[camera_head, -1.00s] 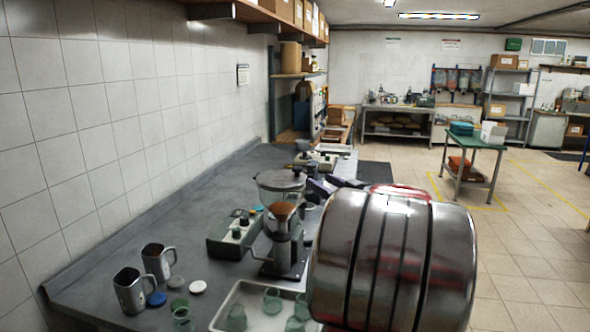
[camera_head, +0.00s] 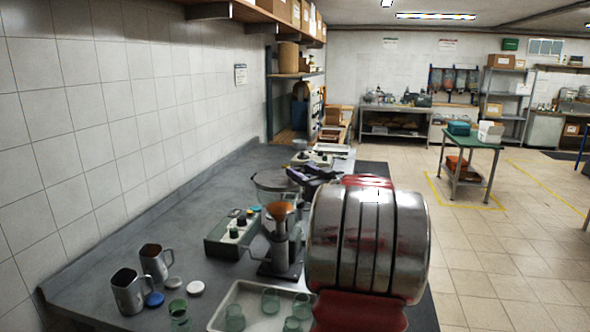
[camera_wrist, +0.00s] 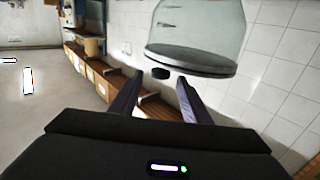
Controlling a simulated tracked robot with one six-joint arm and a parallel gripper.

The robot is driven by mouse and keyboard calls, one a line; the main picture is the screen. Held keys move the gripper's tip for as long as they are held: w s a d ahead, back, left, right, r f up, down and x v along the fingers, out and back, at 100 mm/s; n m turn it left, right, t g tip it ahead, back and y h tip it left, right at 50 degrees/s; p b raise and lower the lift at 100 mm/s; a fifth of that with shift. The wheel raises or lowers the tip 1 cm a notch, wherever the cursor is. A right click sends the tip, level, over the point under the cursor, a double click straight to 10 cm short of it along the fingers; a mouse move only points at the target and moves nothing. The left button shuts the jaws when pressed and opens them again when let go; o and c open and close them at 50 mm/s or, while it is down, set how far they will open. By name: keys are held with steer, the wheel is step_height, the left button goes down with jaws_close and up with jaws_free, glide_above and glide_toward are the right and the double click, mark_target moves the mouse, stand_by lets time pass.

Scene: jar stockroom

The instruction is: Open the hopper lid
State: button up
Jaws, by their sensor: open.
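The lid's dark knob (camera_wrist: 160,73) shows between my fingertips in the picture; I see no contact, and the depth is unclear. My gripper (camera_wrist: 159,78) is open, its two dark purple fingers apart and empty. In the head view my gripper (camera_head: 312,173) is by the right side of the hopper, partly hidden by my arm.
Two metal jugs (camera_head: 128,294) and a tray (camera_head: 222,309) with green glass jars are nearer. A tiled wall bounds the left; a shelf (camera_head: 240,12) hangs above.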

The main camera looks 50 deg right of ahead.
mark_target(298, 169)
steer(key=shift+x, duration=2.2)
jaws_close()
